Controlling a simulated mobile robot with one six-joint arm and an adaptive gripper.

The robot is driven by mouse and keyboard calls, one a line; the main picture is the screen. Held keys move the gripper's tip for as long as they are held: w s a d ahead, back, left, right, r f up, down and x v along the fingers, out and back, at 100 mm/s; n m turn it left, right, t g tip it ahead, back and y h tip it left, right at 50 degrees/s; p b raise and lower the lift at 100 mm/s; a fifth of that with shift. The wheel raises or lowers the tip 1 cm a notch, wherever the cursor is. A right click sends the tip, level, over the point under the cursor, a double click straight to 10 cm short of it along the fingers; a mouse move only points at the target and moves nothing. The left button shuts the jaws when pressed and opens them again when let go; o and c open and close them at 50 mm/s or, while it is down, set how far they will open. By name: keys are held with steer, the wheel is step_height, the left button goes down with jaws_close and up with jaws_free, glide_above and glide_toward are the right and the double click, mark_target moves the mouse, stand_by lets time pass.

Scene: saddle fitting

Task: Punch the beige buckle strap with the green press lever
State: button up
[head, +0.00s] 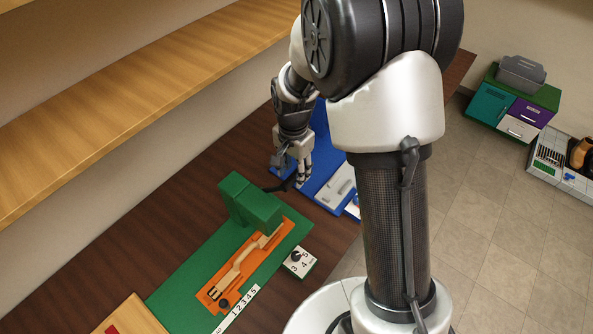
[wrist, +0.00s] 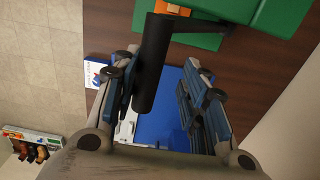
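The green press (head: 250,203) stands on a green base plate, with an orange bed (head: 270,243) running out in front of it. The beige buckle strap (head: 240,263) lies along the bed, its far end under the press head. The press lever has a black cylindrical handle (wrist: 153,62) on a dark arm reaching from the green press body (wrist: 215,10). My gripper (head: 292,168) is beside the press, pointing down. In the wrist view, my gripper (wrist: 165,98) is open, with the handle between its fingers and nearer the left one. I cannot tell whether they touch.
A dial block (head: 300,263) and a numbered white strip (head: 236,308) lie beside the bed. A blue station (head: 327,172) is behind my gripper. A wooden shelf (head: 130,95) runs along the wall. A drawer cabinet (head: 513,105) stands across the floor.

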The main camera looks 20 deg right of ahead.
steer(key=shift+o, duration=0.2)
stand_by(0.3)
steer(key=shift+r+p, duration=2.15)
steer(key=shift+r, duration=0.85)
steer(key=shift+s, duration=0.1)
steer(key=shift+s+d+r+b, duration=0.1)
steer(key=shift+s+r+b, duration=0.1)
steer(key=shift+r+b, duration=0.35)
steer(key=s+r+n+t+b, duration=0.2)
steer(key=s+r+n+b, duration=0.3)
steer(key=s+b, duration=0.45)
steer(key=s+f+n+t+b, duration=0.1)
steer(key=s+f+n+b, duration=0.1)
steer(key=s, duration=0.4)
steer(key=s+d+f+n+t+b, duration=0.1)
steer(key=s+n+b, duration=0.2)
steer(key=s+b, duration=0.2)
steer(key=shift+s+f+n+t, duration=0.3)
steer(key=shift+s+f+n, duration=0.1)
steer(key=shift+s, duration=0.5)
